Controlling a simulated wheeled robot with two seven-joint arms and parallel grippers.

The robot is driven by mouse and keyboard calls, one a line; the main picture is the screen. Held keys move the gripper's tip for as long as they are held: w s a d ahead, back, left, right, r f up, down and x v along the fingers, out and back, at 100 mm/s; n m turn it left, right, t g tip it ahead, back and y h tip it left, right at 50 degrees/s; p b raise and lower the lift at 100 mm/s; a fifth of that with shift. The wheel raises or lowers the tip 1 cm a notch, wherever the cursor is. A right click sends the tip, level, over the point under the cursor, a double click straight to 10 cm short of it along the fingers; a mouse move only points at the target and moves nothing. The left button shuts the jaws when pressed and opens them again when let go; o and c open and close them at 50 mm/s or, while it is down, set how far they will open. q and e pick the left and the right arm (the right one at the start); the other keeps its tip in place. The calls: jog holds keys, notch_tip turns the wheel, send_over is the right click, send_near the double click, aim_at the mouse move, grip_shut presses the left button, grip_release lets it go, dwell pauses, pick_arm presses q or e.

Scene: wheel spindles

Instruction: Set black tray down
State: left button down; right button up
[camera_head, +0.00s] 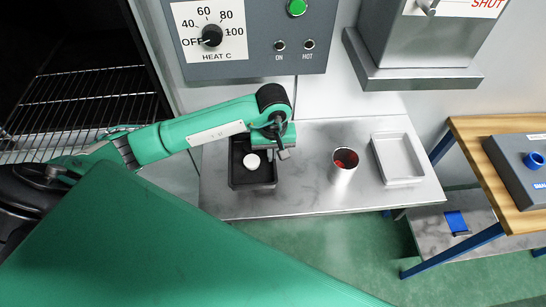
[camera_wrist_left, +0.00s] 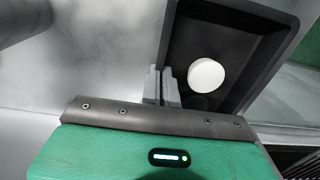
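The black tray (camera_head: 238,179) is at the left end of the metal table, with a round white piece (camera_head: 252,161) inside it. In the left wrist view the tray (camera_wrist_left: 245,30) and the white piece (camera_wrist_left: 206,75) show close up. My left gripper (camera_head: 281,153) is at the tray's right wall in the head view. In the left wrist view its fingers (camera_wrist_left: 161,88) are close together with the tray's wall between them. The tray looks level and at or just above the tabletop; I cannot tell if it touches. My right gripper is not in view.
The metal table (camera_head: 310,190) also holds a metal cup (camera_head: 343,166) with something red inside and a pale empty tray (camera_head: 398,158). A heater control panel (camera_head: 250,40) and a grey dispenser (camera_head: 420,50) overhang the back. A wire rack (camera_head: 80,105) stands left.

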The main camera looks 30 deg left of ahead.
pick_arm(q)
notch_tip(320, 180, down, 3)
jog(key=shift+p, duration=0.4)
jog(key=shift+f, duration=0.1)
jog(key=shift+f+b, duration=0.15)
jog(key=shift+b, duration=0.2)
jog(key=c, duration=1.7)
grip_release()
